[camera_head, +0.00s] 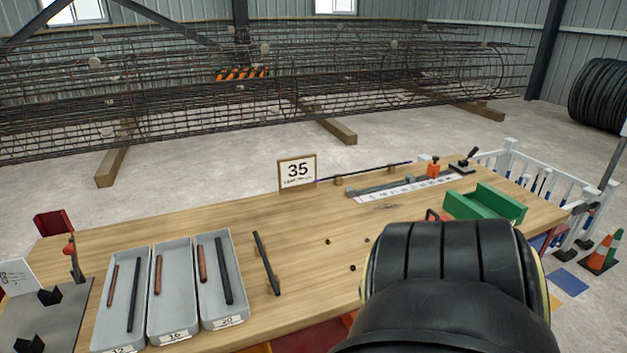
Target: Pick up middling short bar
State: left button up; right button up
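Three grey trays stand side by side on the wooden table at the left front. The middle tray (172,310), labelled 16, holds one short reddish bar (158,274) near its left wall. The left tray (115,325), labelled 12, holds a thinner short reddish bar (112,285) and a longer dark bar (133,295). The right tray (211,300), labelled 20, holds a thicker short reddish bar (202,263) and a longer dark bar (223,270). Another dark bar (266,263) lies outside the trays, to their right. Neither gripper is in view; a black arm part of mine fills the lower right.
A dark stand (43,315) is at the left edge. Beyond is a rebar cage (260,85). The table's middle is mostly clear.

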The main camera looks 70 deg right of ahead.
aim_at(276, 289)
jog(key=u, duration=0.1)
jog(key=k, duration=0.2)
jog(key=z, duration=1.15)
